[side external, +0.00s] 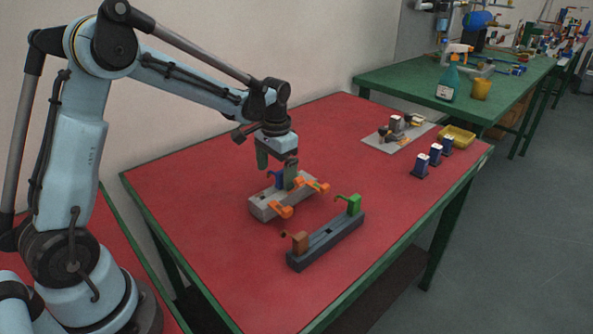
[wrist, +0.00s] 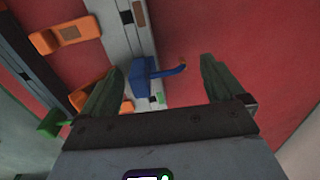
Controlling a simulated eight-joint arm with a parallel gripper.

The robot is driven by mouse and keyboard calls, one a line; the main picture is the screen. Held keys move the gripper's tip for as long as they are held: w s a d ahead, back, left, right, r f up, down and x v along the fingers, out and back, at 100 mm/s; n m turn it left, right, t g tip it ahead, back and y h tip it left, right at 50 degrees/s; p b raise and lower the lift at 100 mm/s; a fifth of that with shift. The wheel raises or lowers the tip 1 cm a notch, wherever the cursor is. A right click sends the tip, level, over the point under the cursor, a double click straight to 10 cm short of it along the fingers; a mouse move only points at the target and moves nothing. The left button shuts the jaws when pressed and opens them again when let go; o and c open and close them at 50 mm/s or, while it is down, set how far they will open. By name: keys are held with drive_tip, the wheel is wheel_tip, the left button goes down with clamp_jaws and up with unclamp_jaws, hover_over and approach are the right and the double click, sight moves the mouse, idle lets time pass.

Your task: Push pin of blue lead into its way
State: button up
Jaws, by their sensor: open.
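The blue lead (side external: 276,179) is at the grey block (side external: 262,208), a pale bar on the red table. In the wrist view the blue lead (wrist: 142,78) is a blue body over the grey bar (wrist: 118,32), with a thin curved pin pointing right and an orange-brown tip. My gripper (side external: 277,172) is above the block, its fingers pointing down. In the wrist view my open gripper (wrist: 160,72) has one dark green finger on each side of the lead, with visible gaps. Whether the pin sits in its way cannot be told.
Orange clamps (side external: 282,211) jut from the block's near side. A dark rail (side external: 328,243) with a brown piece (side external: 300,241) and a green piece (side external: 354,204) lies in front. Several dark blue pieces (side external: 435,155), a yellow tray (side external: 457,136) and a grey plate (side external: 380,141) stand farther right.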

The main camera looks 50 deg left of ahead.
wheel_tip(320, 180, up, 12)
drive_tip(key=shift+d, duration=0.35)
idle(0.4)
drive_tip(key=s+d+f+t, duration=0.3)
drive_tip(key=s+d+t, duration=0.4)
drive_tip(key=s, duration=0.7)
drive_tip(key=shift+d+h, duration=0.3)
drive_tip(key=shift+d, duration=0.65)
